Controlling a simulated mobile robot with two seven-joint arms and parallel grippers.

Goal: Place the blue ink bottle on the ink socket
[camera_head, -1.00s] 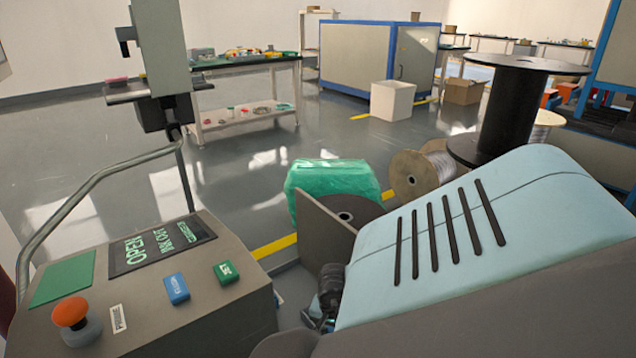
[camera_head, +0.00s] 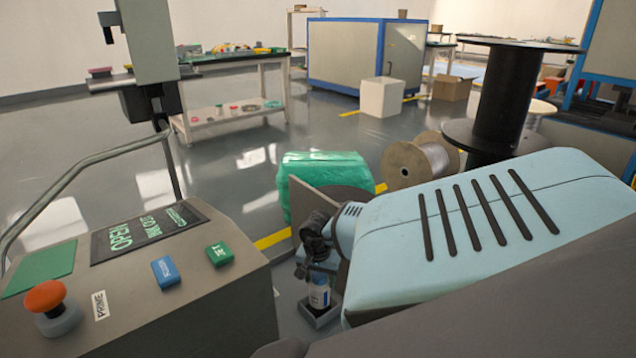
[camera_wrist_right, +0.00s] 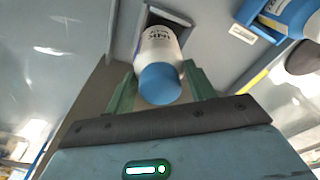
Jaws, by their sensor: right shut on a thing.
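The ink bottle (camera_head: 319,293) is white with a blue cap. My right gripper (camera_head: 318,272) is shut on it from above, low in the middle of the head view. The dark square ink socket (camera_head: 322,316) is at the bottle's base; I cannot tell whether the bottle rests in it or hangs just above. In the right wrist view the bottle (camera_wrist_right: 160,52) is between the two green fingers of the gripper (camera_wrist_right: 160,80), its blue cap towards the camera. The socket (camera_wrist_right: 158,14) shows behind the bottle's far end. My left gripper is not in view.
A grey control panel (camera_head: 130,300) with an orange knob and blue and green buttons stands at the left. A green-wrapped roll (camera_head: 325,165) and a wooden spool (camera_head: 415,160) lie behind. Another blue object (camera_wrist_right: 292,14) is at the wrist view's upper right.

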